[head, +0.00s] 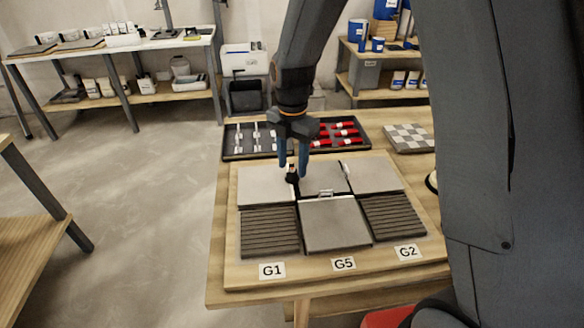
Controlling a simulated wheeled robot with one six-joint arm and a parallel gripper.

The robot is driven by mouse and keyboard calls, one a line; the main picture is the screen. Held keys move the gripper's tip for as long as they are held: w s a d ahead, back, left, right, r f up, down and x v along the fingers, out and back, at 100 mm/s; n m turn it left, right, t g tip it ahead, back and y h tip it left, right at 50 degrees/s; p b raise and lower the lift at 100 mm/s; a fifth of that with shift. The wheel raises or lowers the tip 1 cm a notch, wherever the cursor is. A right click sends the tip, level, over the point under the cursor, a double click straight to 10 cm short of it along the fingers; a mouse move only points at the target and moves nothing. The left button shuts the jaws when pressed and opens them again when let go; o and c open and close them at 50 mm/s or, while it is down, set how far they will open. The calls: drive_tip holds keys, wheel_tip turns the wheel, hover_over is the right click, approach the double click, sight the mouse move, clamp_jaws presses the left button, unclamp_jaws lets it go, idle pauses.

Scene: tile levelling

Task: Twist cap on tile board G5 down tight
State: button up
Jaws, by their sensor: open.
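The board (233,273) lies on the bench with grey and ribbed tiles. Its front edge bears the labels G1, G5 (343,264) and G2. A plain grey tile (335,225) lies behind the G5 label, between two ribbed tiles. A small black cap-like piece (291,179) stands near the seam at the back left tile. My gripper (292,170) points down with its blue fingers apart, right over this piece. Whether the fingers touch it, I cannot tell. A pale clip (325,194) sits at the grey tile's back edge, and another thin upright piece (346,172) stands further right.
A dark tray (232,155) behind the board holds white clips at left and red wedges at right. A checkered tile sheet (409,138) lies at the back right. My arm covers much of the right side. Open floor lies to the left of the bench.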

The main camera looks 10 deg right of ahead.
drive_tip(key=shift+f, duration=1.25)
drive_tip(key=c, duration=1)
drive_tip(key=shift+c, duration=0.2)
